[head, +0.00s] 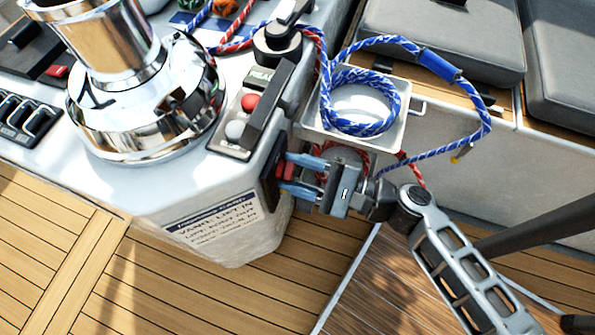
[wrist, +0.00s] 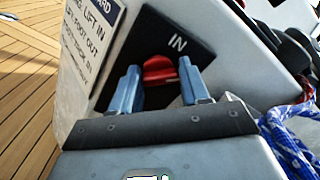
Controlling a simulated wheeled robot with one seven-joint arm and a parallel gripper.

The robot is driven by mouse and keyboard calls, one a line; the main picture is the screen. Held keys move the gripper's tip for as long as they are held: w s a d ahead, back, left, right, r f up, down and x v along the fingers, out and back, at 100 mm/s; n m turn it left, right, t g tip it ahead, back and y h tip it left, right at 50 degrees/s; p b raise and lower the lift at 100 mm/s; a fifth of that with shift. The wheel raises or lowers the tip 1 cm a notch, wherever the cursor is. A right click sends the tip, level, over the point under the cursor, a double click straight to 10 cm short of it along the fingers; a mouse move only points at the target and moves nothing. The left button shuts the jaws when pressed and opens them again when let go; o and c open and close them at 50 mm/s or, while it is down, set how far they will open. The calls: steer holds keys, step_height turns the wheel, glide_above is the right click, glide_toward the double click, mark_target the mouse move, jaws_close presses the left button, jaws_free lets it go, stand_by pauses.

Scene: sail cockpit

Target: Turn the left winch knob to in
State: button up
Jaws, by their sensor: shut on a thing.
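The winch knob (wrist: 160,72) is red and sits on a black plate (wrist: 205,50) marked IN on the side of the white console. My gripper (wrist: 160,90) is shut on the knob, with a blue finger on each side of it. In the head view my gripper (head: 287,177) reaches the console's side from the right, and a bit of the red knob (head: 290,171) shows between the fingers. The fingers hide part of the knob, and I cannot tell which way its pointer faces.
A chrome winch (head: 150,110) stands on the console to the left. A tray (head: 397,140) with coiled blue rope (head: 350,125) is just above my gripper, and a rope loop hangs near my arm. An instruction label (head: 215,218) is below left. The wooden deck (head: 60,250) is clear.

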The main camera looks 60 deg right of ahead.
steer(key=shift+a+f+n+b, duration=0.1)
steer(key=shift+f+n+b, duration=0.05)
steer(key=shift+n+b, duration=3.65)
steer(key=shift+n+p, duration=0.7)
steer(key=shift+n, duration=0.2)
steer(key=o, duration=1)
steer(key=shift+o, duration=0.2)
steer(key=shift+s, duration=0.1)
steer(key=v, duration=0.7)
steer(key=shift+s, duration=0.35)
